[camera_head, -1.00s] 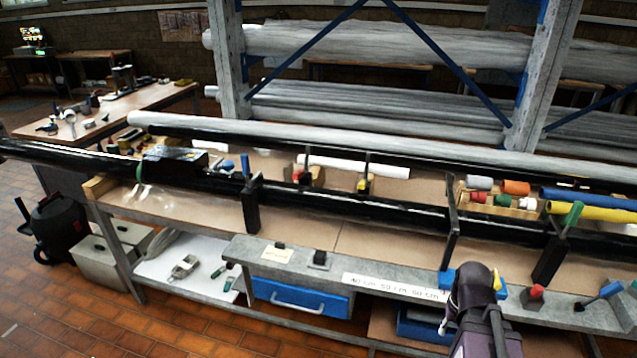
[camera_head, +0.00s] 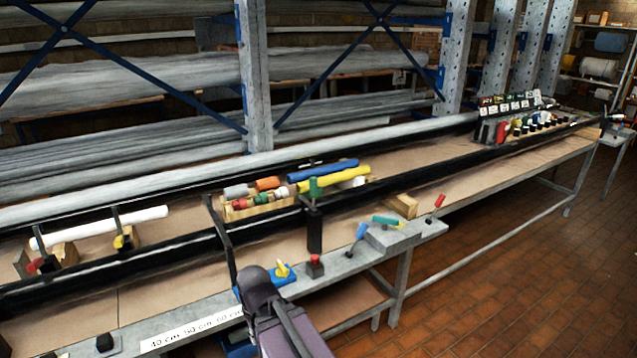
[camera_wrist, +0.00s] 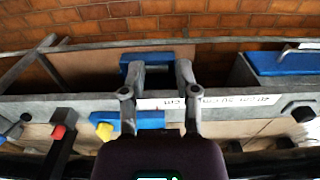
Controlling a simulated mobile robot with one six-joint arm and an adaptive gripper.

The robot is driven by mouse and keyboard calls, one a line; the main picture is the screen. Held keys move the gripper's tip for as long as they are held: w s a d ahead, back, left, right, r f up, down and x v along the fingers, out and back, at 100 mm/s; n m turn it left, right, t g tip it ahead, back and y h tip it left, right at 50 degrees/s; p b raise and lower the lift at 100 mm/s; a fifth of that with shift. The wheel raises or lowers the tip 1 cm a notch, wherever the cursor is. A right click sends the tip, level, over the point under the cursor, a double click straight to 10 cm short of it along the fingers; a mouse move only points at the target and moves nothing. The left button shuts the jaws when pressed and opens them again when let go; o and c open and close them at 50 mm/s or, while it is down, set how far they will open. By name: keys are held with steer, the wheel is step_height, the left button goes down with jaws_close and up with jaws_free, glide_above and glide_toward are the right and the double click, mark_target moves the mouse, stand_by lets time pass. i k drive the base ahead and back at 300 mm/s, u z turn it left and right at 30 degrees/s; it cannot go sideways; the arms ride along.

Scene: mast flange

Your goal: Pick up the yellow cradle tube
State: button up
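The yellow tube (camera_head: 334,178) lies in the head view beside a blue tube (camera_head: 330,167), near a wooden rack of short coloured pieces on the bench. A green-topped black upright stands in front of it and hides a little of it. My gripper (camera_wrist: 159,70) shows in the wrist view with its two fingers apart and nothing between them. It hangs over the grey front ledge of the bench, facing down. The yellow tube is not in the wrist view. In the head view my purple arm is at the bottom, nearer than the tube, and the fingers are not visible.
The grey ledge (camera_head: 196,318) carries a blue block with a yellow knob (camera_head: 283,270), a red button (camera_head: 315,262) and several levers. The brown bench top right of the tubes is mostly clear.

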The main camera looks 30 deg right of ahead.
mark_target(324, 181)
steer(key=u, duration=0.2)
steer(key=k, duration=0.55)
steer(key=z, duration=1.2)
steer(key=i, duration=1.85)
steer(key=z, duration=0.1)
